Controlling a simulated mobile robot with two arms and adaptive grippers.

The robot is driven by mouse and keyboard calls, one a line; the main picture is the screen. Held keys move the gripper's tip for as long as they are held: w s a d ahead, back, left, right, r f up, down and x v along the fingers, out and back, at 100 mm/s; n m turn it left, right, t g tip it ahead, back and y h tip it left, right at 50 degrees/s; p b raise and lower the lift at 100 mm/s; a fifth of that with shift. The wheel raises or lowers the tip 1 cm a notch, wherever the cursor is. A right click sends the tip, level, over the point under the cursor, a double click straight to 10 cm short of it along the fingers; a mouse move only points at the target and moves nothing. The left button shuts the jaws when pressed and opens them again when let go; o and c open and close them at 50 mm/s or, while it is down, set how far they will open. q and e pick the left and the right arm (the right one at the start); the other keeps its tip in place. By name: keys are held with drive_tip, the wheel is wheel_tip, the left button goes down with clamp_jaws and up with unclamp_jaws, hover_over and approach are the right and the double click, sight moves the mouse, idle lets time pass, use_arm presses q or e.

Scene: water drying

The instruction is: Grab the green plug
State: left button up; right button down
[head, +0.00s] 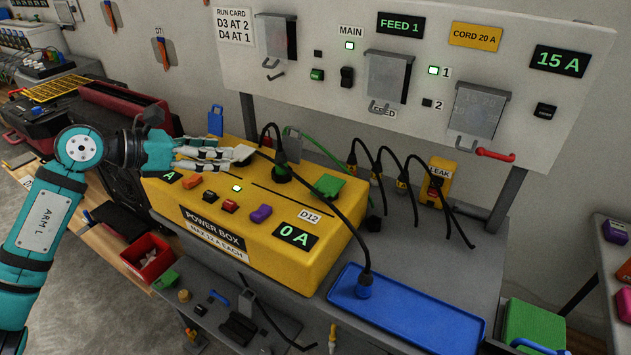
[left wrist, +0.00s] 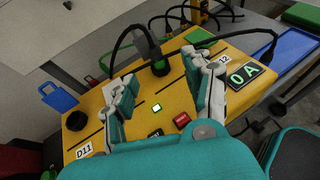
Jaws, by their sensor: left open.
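A dark plug with a green base (head: 283,174) stands in a socket on top of the yellow power box (head: 222,243). A black cable rises from it. The plug also shows in the left wrist view (left wrist: 160,67), ahead of and between my spread fingers. My left gripper (head: 237,159) is open and empty above the box, to the left of the plug and apart from it. My right gripper is in neither view.
A grey flap (head: 292,149) stands just behind the plug. A black cable arches across the box.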

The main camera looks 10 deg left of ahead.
use_arm(q)
drive_tip(key=p, duration=0.3)
approach(280, 151)
drive_tip(key=x, duration=0.5)
drive_tip(key=shift+w+d+r, duration=0.1)
drive_tip(key=shift+w+d, duration=0.1)
drive_tip(key=shift+d, duration=0.05)
drive_tip(key=p+x, duration=0.1)
drive_tip(key=x, duration=0.3)
drive_tip(key=shift+w, duration=0.35)
drive_tip(key=shift+w+f, duration=0.1)
drive_tip(key=shift+f, duration=0.15)
drive_tip(key=c, duration=0.8)
drive_tip(key=shift+c, duration=1.2)
clamp_jaws()
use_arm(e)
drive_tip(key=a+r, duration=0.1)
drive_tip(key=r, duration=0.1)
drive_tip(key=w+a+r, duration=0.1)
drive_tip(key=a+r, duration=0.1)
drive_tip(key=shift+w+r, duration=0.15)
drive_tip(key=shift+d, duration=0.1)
